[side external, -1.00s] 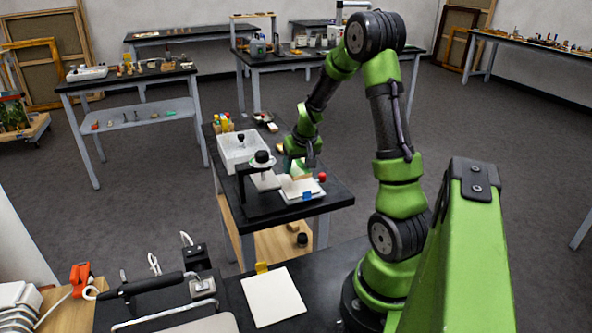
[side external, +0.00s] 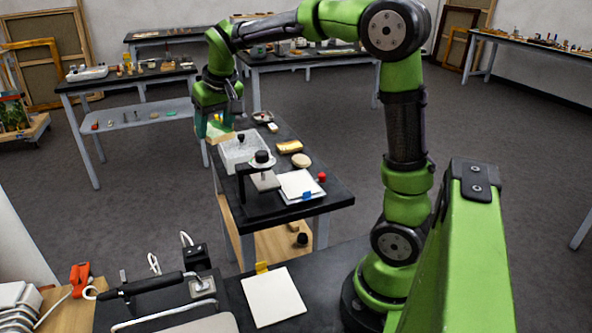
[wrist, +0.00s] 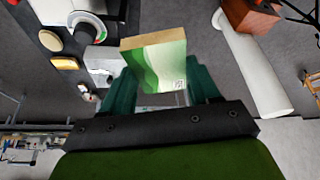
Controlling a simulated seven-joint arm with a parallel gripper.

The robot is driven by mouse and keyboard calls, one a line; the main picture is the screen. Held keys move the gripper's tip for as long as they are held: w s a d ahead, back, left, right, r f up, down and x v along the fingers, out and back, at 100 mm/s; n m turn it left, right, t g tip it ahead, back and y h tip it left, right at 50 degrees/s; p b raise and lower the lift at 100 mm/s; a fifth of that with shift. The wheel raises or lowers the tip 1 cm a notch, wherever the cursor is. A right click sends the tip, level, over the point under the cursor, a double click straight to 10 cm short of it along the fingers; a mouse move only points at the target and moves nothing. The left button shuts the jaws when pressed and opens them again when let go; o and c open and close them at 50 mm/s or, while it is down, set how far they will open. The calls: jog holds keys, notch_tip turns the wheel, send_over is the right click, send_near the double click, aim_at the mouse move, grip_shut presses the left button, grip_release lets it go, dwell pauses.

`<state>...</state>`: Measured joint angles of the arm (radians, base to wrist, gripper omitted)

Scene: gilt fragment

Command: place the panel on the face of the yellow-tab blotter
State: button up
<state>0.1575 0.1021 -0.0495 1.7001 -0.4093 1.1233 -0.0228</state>
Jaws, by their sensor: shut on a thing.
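The panel (side external: 222,136) is a small block with a green and white face and a bare wood edge. My gripper (side external: 212,125) is shut on it and holds it in the air at the left of the far bench. In the wrist view the panel (wrist: 157,65) sits between the teal fingers of my gripper (wrist: 155,85), its painted face showing. The yellow-tab blotter (side external: 273,298) is a white sheet with a yellow tab at its far edge. It lies bare on the near dark bench, well apart from the panel.
On the far bench are a white tray (side external: 236,156), a press with a black knob (side external: 262,157), a gold bar (side external: 290,147), a round tan piece (side external: 301,160), a blue-tab blotter (side external: 298,184) and a red ball (side external: 321,177). A black-handled tool (side external: 152,286) lies left of the yellow-tab blotter.

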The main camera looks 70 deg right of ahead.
jog(key=a+r+n, duration=0.1)
jog(key=a+r, duration=0.4)
jog(key=a, duration=0.5)
jog(key=n+g+y, duration=0.5)
jog(key=n+g, duration=0.2)
jog(key=n, duration=2.4)
send_over(273, 297)
jog(key=w+d, duration=0.1)
notch_tip(273, 297, down, 22)
jog(key=shift+f, duration=4.05)
jog(key=shift+f, duration=0.1)
jog(key=o, duration=1)
jog(key=shift+o, duration=0.2)
